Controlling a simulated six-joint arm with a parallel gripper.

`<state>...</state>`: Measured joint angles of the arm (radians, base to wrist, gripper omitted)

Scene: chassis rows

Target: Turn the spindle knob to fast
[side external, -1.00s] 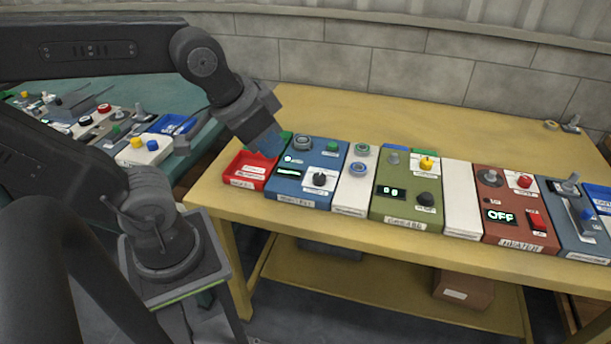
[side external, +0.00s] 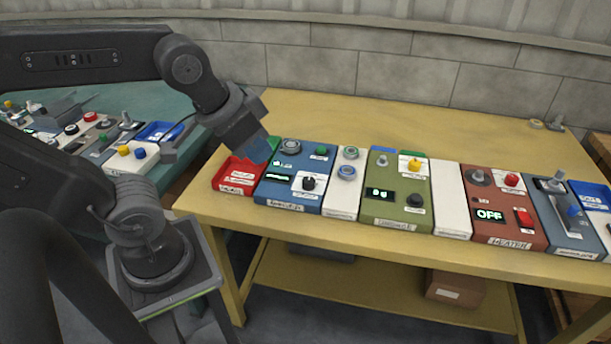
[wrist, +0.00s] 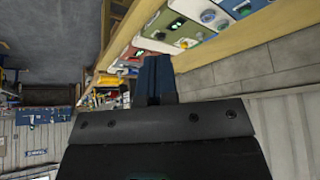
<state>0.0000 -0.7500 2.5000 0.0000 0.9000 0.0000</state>
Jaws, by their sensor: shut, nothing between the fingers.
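A blue panel (side external: 285,207) stands near the left end of the yellow bench, with a small lit display. It carries a black knob (side external: 309,183) on a white plate with small markings. The panel labels are too small to read surely, so I cannot tell which knob is the spindle's. A second black knob (side external: 415,200) is on the green panel (side external: 375,213). My gripper (side external: 259,150) is shut and empty, above the back of the red tray, left of the blue panel and apart from its knob. Its blue fingers also show in the wrist view (wrist: 153,75).
The red tray (side external: 235,188) is at the bench's left end. White panels, a red-brown panel (side external: 510,243) reading OFF and a grey-blue panel (side external: 575,243) stand to the right. A teal table with more controls is at left. The bench's back (side external: 370,120) is mostly clear.

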